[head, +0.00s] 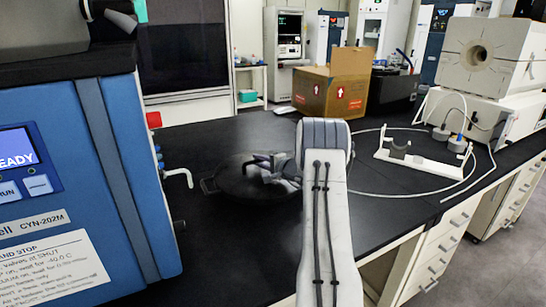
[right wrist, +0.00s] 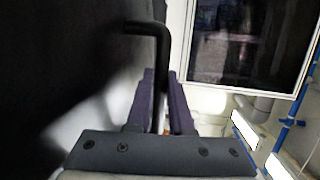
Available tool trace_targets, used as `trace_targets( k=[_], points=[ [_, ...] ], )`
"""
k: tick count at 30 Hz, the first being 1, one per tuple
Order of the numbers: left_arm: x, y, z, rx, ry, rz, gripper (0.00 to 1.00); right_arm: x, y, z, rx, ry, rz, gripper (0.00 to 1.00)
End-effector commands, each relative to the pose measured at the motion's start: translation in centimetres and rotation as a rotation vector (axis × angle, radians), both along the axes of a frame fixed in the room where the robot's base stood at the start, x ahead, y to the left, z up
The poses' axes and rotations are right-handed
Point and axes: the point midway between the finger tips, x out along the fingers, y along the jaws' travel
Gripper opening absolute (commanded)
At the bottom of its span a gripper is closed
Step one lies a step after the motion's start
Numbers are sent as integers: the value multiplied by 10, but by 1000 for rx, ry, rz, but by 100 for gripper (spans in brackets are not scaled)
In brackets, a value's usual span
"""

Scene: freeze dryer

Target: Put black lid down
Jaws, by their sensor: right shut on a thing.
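The black lid (head: 232,186) is a dark round disc with a handle at its edge. In the head view it is at or just above the black bench top, right of the blue freeze dryer; I cannot tell whether it touches the bench. My right gripper (head: 262,168) reaches in over the lid and is shut on it. In the right wrist view a bent black handle (right wrist: 160,50) runs down between the fingers of my right gripper (right wrist: 163,100). My arm and gripper hide part of the lid. My left gripper is in neither view.
The blue freeze dryer (head: 110,150), with a white outlet tap (head: 180,176), stands close on the left. A cardboard box (head: 335,85) is behind. A white stand (head: 420,160) and a looping white tube lie to the right. The bench top (head: 215,140) behind the lid is clear.

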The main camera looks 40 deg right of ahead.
Motion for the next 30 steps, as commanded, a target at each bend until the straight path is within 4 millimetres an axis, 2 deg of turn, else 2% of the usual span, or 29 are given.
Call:
trace_targets(
  k=[2, 6, 8, 17, 25, 26, 27, 28, 30],
  points=[
    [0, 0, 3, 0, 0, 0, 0, 10, 1, 0, -5, -9, 2, 0],
    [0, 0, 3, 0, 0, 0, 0, 17, 1, -4, -5, -11, -3, 0],
    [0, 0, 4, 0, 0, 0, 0, 17, 1, -7, -4, -10, -3, 0],
    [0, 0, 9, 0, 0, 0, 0, 16, -1, -41, -4, -10, -5, 0],
    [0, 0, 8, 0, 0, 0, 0, 16, -2, -45, -6, -11, -5, 0],
    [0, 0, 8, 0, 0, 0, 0, 15, -1, -51, -1, -1, -6, 23],
    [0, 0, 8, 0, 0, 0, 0, 15, -1, -51, -1, -1, -6, 39],
    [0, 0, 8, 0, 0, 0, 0, 15, -1, -51, -1, -1, -6, 50],
    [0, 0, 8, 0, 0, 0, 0, 15, -1, -50, -1, -1, -6, 50]
  ],
)
